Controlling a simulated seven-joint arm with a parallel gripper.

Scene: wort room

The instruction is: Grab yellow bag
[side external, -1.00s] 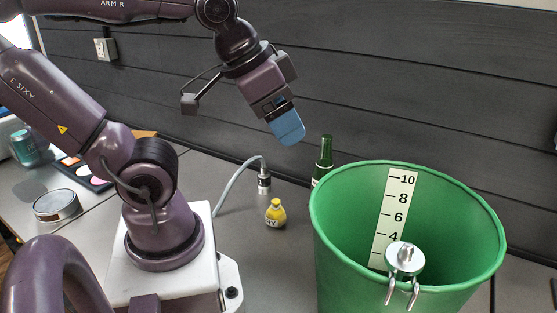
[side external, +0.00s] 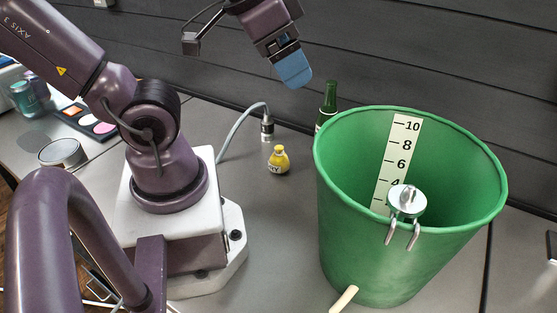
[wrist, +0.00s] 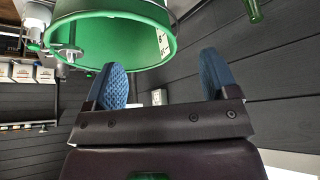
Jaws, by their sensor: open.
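The small yellow bag (side external: 279,160) sits upright on the grey table in the side view, with dark lettering low on its front. My gripper (side external: 295,82) is in the air above the table, up and slightly right of the bag in the picture. In the wrist view my gripper (wrist: 163,82) shows two blue textured fingers spread wide apart with nothing between them. The yellow bag is not visible in the wrist view.
A tall green bucket (side external: 345,190) with a number scale and a metal clamp-on fitting (side external: 407,201) stands right of the bag. A green bottle (side external: 328,103) stands behind. A grey cable with a metal connector (side external: 267,128) is just behind the bag. Table in front is clear.

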